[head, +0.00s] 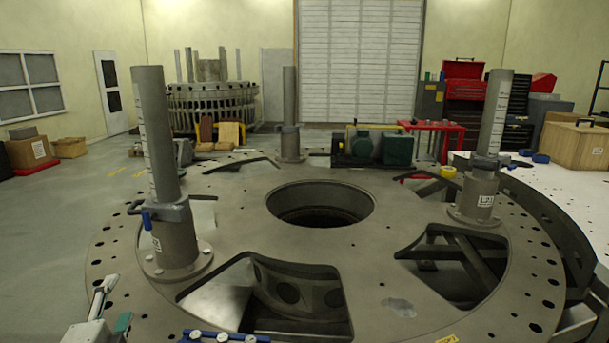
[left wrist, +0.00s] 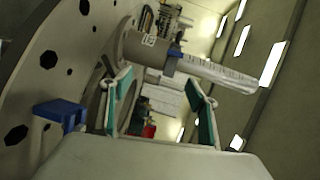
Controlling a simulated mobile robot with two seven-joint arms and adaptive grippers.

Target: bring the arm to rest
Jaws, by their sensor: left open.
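My left gripper (head: 112,303) shows at the lower left of the head view, over the near left rim of the grey turret plate (head: 225,205). In the left wrist view the two teal-padded fingers of the left gripper (left wrist: 162,98) stand wide apart. Nothing is held between them. Beyond them in that view are a post (left wrist: 215,72) with a pale scale and the plate's holed rim (left wrist: 70,45), tilted in the picture. Most of my left arm is outside the head view. My right gripper is in neither view.
Upright posts stand on the plate at left (head: 155,130), back (head: 289,100) and right (head: 494,115). A green motor unit (head: 397,148) sits behind the central hole. Open floor (head: 45,220) lies left.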

